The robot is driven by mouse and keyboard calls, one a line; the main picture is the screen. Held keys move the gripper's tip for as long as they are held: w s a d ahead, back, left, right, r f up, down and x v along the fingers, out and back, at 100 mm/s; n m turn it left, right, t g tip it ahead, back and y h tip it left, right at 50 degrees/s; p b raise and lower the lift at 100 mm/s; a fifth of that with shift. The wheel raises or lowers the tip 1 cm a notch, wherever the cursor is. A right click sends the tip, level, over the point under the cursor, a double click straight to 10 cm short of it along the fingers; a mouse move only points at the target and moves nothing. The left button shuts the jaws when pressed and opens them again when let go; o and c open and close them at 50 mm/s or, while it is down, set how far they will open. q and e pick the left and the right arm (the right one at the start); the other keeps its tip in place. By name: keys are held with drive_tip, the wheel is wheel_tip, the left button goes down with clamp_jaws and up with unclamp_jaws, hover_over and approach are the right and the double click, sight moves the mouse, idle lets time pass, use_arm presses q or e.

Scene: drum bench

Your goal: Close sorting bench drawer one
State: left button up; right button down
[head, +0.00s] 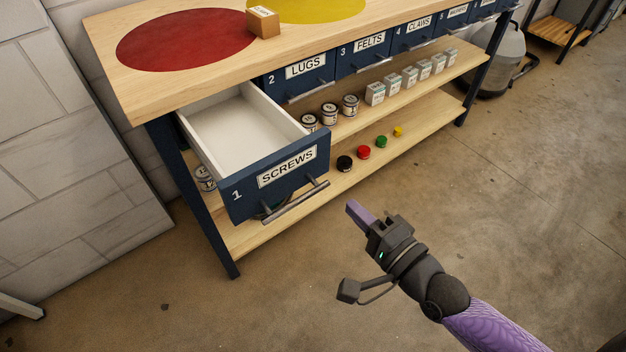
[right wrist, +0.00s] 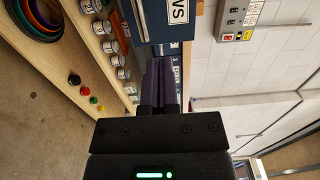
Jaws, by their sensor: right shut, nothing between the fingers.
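Drawer one (head: 281,179), dark blue with a "SCREWS" label and a grey bar handle (head: 297,203), stands pulled well out of the sorting bench (head: 188,21). Its white inside looks empty. My right gripper (head: 355,211) is shut and empty, in front and to the right of the handle, apart from it. In the right wrist view its purple fingers (right wrist: 160,85) lie together, with part of the blue drawer front (right wrist: 168,18) beyond them. My left gripper is not in view.
Closed drawers, including LUGS (head: 303,72) and FELTS (head: 368,47), sit right of it. Shelves below hold tins (head: 329,113), small boxes (head: 375,93) and coloured lids (head: 364,152). A small box (head: 263,22) stands on the bench top. The floor (head: 420,190) in front is clear.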

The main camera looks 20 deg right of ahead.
sight(308, 165)
drive_tip(key=b+x, duration=0.3)
drive_tip(key=x, duration=0.6)
drive_tip(key=shift+w+a+f, duration=0.1)
drive_tip(key=shift+w+f, duration=0.05)
drive_tip(key=shift+w, duration=0.05)
drive_tip(key=shift+w+a, duration=0.15)
drive_tip(key=shift+w, duration=0.15)
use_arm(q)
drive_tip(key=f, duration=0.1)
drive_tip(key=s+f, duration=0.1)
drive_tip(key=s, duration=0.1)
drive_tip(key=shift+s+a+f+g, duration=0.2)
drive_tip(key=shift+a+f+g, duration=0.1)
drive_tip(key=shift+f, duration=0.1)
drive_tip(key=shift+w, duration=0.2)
